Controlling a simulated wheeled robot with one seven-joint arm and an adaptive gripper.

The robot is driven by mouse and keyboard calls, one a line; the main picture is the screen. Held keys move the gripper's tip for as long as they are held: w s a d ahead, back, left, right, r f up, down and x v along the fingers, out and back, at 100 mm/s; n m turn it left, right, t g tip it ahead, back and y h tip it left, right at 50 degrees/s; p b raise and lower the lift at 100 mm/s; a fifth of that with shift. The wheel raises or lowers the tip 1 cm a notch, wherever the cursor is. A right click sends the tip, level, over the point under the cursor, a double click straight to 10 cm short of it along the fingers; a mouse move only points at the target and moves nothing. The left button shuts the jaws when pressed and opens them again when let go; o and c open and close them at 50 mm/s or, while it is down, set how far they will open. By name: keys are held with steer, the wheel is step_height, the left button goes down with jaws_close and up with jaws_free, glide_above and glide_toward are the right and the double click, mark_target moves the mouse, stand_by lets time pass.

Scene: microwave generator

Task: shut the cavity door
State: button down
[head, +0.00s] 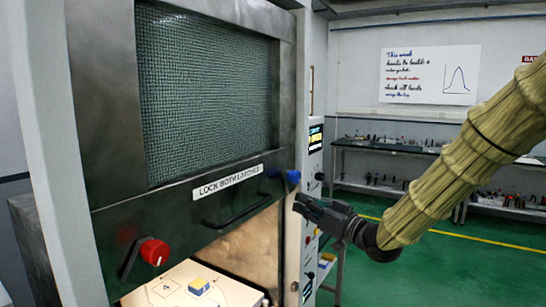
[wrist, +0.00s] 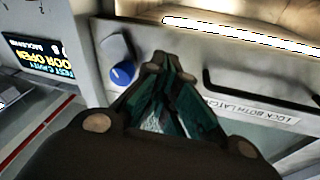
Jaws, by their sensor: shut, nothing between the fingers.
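The cavity door (head: 110,130) is a dark metal panel with a mesh window. It is raised, and a lit opening shows below its lower edge. A black bar handle (head: 235,212) sits low on the door, under a "LOCK BOTH LATCHES" label (head: 228,182). A red latch knob (head: 154,251) is at lower left and a blue latch knob (head: 293,176) at lower right. My gripper (head: 299,204) is shut and empty, just below and right of the blue knob. In the wrist view my gripper (wrist: 162,62) shows beside the blue knob (wrist: 123,73), with the handle (wrist: 230,92) to its right.
A display (wrist: 40,60) beside the door reads "DOOR OPEN". Benches with small items (head: 390,147) stand behind. The green floor (head: 450,265) at right is clear.

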mark_target(262, 141)
steer(key=s+r+n+g+y, duration=0.1)
steer(key=s+r+n+y, duration=0.25)
steer(key=r, duration=1.25)
steer(key=shift+n+y, duration=0.45)
steer(key=p+x, duration=0.4)
steer(key=x, duration=0.6)
steer(key=shift+w+a+r+p, duration=0.2)
steer(key=shift+a+p, duration=0.1)
steer(key=shift+p, duration=0.05)
step_height(262, 141, down, 3)
steer(key=shift+d+f+p, duration=0.1)
steer(key=shift+f+p, duration=0.05)
steer(key=shift+p, duration=0.45)
steer(key=shift+s+f, duration=0.1)
steer(key=shift+f, duration=0.45)
steer(key=shift+d, duration=0.1)
steer(key=shift+f, duration=0.15)
